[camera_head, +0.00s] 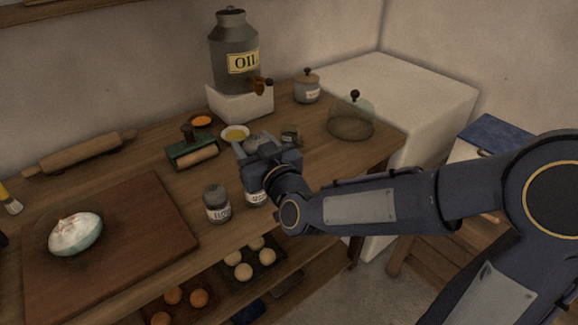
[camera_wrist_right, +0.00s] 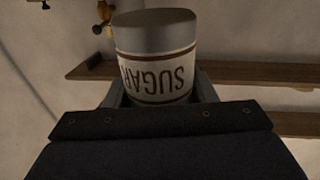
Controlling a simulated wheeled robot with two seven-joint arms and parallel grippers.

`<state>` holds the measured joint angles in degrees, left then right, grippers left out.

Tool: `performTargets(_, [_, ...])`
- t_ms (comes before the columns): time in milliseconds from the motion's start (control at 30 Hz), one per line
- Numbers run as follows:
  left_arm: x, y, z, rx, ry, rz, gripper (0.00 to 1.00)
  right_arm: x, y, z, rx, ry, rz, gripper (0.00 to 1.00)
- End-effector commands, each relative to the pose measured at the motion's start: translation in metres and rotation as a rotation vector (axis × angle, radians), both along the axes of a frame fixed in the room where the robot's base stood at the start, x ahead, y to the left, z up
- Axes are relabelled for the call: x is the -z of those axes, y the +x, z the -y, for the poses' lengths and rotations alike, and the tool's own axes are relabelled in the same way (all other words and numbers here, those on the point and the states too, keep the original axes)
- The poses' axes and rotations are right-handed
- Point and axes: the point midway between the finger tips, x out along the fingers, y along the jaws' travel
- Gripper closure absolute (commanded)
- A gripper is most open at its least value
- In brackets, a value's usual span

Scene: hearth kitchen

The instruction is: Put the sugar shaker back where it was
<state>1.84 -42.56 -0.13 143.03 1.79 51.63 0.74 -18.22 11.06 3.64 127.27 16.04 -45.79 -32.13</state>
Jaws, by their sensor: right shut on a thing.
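The sugar shaker (camera_head: 256,198) is at the front edge of the wooden table in the head view, its upper part hidden by my right gripper. My right gripper (camera_head: 268,158) is shut on it. In the right wrist view, the shaker (camera_wrist_right: 158,65) sits between the fingers; its white SUGAR label reads upside down and its grey end is at the top. I cannot tell whether its base touches the table. A similar grey-topped shaker (camera_head: 217,204) with a white label stands just left of it. My left gripper is not in view.
A cutting board (camera_head: 150,215) with a bowl (camera_head: 75,235) lies at left. Behind the gripper are a green-based tool with a roller (camera_head: 193,150), a yellow-filled dish (camera_head: 235,134) and the oil can (camera_head: 235,55). A glass dome (camera_head: 351,120) stands to the right. Egg trays sit below.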

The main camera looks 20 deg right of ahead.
Motion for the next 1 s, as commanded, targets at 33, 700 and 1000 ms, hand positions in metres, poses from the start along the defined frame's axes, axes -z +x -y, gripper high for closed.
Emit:
performTargets(33, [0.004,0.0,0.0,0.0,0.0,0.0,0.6,0.009,0.011,0.012,0.008,-0.002,-0.003,0.75])
performTargets(700, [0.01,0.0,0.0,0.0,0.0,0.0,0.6,0.086,0.078,0.071,0.002,0.0,-0.003,0.75])
performTargets(1000, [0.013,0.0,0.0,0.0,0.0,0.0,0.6,0.115,0.078,0.071,0.0,0.001,0.0,0.75])
